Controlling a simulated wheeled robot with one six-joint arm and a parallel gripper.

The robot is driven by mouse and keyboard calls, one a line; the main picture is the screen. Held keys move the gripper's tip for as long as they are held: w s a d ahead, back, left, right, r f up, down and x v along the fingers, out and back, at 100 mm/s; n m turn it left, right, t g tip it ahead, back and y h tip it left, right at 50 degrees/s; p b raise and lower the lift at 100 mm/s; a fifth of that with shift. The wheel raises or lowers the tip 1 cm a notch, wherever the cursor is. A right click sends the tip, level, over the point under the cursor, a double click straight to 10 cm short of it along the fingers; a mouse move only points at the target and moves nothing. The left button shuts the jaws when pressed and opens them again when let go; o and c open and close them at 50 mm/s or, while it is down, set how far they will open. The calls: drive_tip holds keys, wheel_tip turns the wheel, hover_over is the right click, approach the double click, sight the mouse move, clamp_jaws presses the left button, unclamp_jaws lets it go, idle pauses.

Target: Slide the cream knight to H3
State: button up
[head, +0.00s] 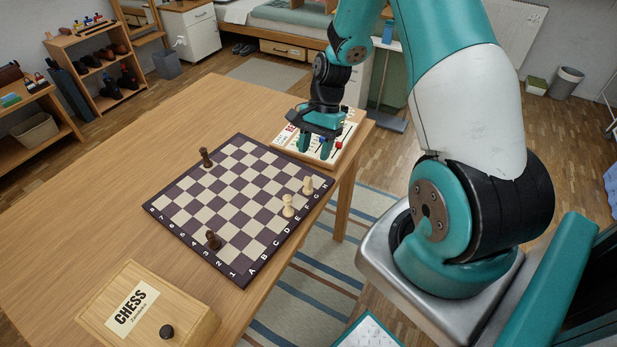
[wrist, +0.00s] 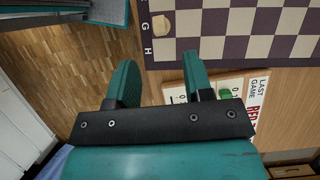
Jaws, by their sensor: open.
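Two cream pieces stand upright near the lettered edge of the chessboard (head: 185,228). One cream piece (head: 307,186) is close to the H corner, and the other cream piece (head: 288,206) is nearer the middle of that edge. They are too small for me to tell surely which is the knight. The wrist view shows one cream piece (wrist: 161,26) near the G label. The H file runs along the board's far right side; H3 looks empty. My gripper (head: 317,154) is open and empty above the score box, beyond the H side; its fingers also show in the wrist view (wrist: 160,85).
The score box (head: 287,139) lies beside the board under my gripper. Two dark pieces stand on the board, one far (head: 205,156) and one near (head: 213,240). A wooden chess box (head: 190,327) stands at the near table edge. The left of the table is clear.

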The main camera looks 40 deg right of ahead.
sight(308, 181)
drive_tip(key=x, duration=0.9)
drive_tip(key=shift+f, duration=0.1)
clamp_jaws()
